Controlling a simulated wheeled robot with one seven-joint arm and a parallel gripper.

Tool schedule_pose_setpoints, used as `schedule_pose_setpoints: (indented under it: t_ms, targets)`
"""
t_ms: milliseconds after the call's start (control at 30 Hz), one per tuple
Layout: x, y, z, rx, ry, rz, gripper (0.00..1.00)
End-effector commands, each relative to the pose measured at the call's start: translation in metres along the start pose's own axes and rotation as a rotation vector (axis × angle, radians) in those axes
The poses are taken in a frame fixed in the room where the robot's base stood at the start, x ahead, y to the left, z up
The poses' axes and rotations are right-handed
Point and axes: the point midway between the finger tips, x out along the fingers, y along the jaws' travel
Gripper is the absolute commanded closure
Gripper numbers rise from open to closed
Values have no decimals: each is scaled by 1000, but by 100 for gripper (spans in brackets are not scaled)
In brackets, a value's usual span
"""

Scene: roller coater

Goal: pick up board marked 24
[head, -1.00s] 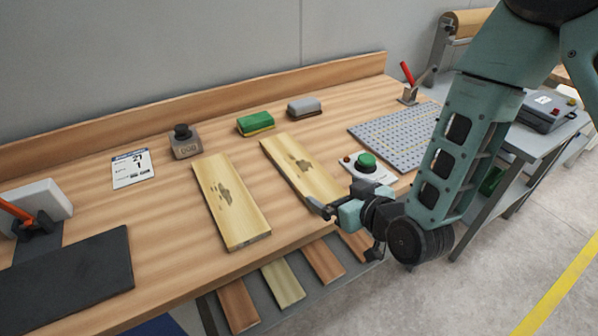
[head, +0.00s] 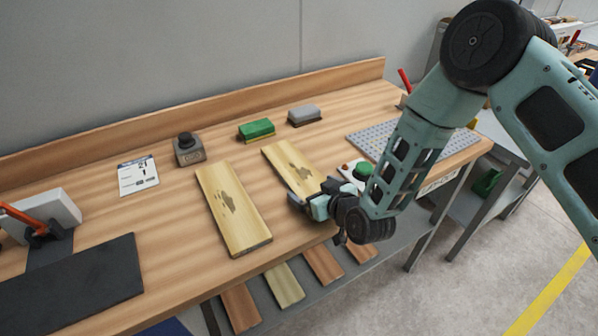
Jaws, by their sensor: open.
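Two pale wooden boards lie flat on the bench, a left board (head: 231,210) and a right board (head: 286,164). Each has dark marks on its face, too small to read, so I cannot tell which is marked 24. My gripper (head: 301,205) is open and empty. In the picture it is at the near end of the right board, covering part of it, and to the right of the left board. I cannot tell how high it is above the bench or whether it touches the board.
Behind the boards are a dark-knobbed block (head: 188,150), a green block (head: 256,129) and a grey block (head: 304,115). A card (head: 137,176) and black mat (head: 75,285) lie left. A green button (head: 363,170) and perforated plate (head: 385,140) are right. More boards (head: 285,286) lie below.

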Motion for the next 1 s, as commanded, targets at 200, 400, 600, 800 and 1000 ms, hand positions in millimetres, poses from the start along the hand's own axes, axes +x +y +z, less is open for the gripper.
schedule_pose_setpoints:
  t_ms: [200, 400, 600, 800, 1000]
  targets:
    - [0, 0, 0, 0, 0, 0, 8]
    - [0, 0, -1, 0, 2, 0, 43]
    - [0, 0, -1, 0, 3, 0, 43]
    - [-3, 0, -10, 0, 5, 1, 43]
    - [-12, 0, -32, 0, 7, 1, 43]
